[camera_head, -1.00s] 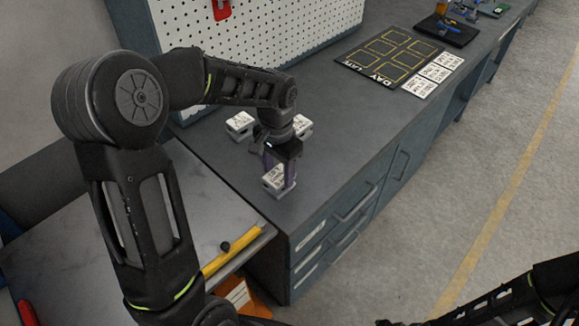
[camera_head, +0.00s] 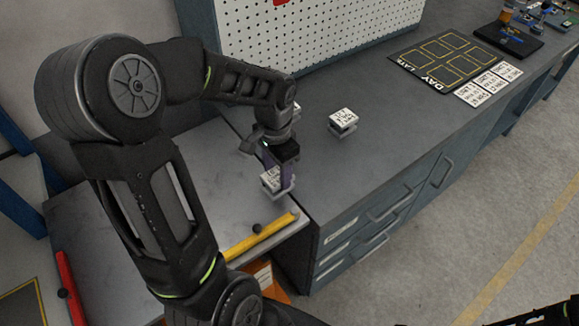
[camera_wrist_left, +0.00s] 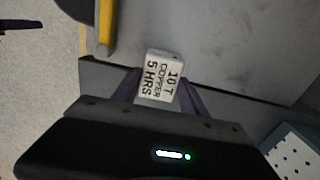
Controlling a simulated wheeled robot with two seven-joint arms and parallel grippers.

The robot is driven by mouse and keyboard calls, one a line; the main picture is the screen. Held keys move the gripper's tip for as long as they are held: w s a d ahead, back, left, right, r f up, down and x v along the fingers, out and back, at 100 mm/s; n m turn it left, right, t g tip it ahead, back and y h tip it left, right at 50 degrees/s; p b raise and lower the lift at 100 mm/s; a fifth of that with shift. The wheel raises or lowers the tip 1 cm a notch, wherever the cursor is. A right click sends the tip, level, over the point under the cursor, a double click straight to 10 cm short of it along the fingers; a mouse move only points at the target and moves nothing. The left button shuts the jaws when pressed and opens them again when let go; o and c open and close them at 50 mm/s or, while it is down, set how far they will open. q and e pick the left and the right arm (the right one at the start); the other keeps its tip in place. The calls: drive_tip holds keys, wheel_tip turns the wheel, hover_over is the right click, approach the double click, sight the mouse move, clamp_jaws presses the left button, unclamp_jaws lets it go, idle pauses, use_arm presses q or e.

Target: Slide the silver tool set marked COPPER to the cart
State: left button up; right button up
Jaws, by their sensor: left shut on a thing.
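The silver tool set marked COPPER (camera_head: 271,180) is a small pale block, held between the fingers of my left gripper (camera_head: 279,187). In the left wrist view its label (camera_wrist_left: 160,80) reads "10 T COPPER 5 HRS". My left gripper (camera_wrist_left: 160,92) is shut on it. The block is at the bench-side edge of the cart's grey metal top (camera_head: 150,200), by the seam with the bench. I cannot tell whether its underside touches the top. My right gripper is not in view; only a bit of dark arm shows at the lower right.
Another labelled silver block (camera_head: 342,121) stands on the dark bench (camera_head: 370,150); one more is mostly hidden behind my left wrist. A yellow bar (camera_head: 262,236) and a red bar (camera_head: 69,285) edge the cart. A pegboard (camera_head: 310,30) rises behind. Most of the cart top is clear.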

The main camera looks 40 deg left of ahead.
use_arm(q)
drive_tip(key=shift+s+a, duration=0.85)
drive_tip(key=shift+s, duration=0.3)
drive_tip(key=shift+s+a, duration=0.85)
drive_tip(key=shift+s, duration=0.3)
drive_tip(key=shift+s+a, duration=0.1)
drive_tip(key=shift+s+a+p, duration=0.3)
drive_tip(key=shift+s, duration=0.1)
drive_tip(key=s+a, duration=0.4)
drive_tip(key=s, duration=0.1)
drive_tip(key=s+a, duration=0.3)
drive_tip(key=s, duration=0.2)
drive_tip(key=s+a, duration=0.4)
drive_tip(key=s, duration=0.1)
drive_tip(key=shift+s+a, duration=0.25)
drive_tip(key=shift+a, duration=0.05)
drive_tip(key=shift+s+a+b, duration=0.3)
drive_tip(key=shift+s+a, duration=0.1)
drive_tip(key=shift+s, duration=0.2)
drive_tip(key=shift+s+a, duration=0.25)
drive_tip(key=shift+s, duration=0.1)
drive_tip(key=o, duration=1.5)
drive_tip(key=shift+c, duration=0.2)
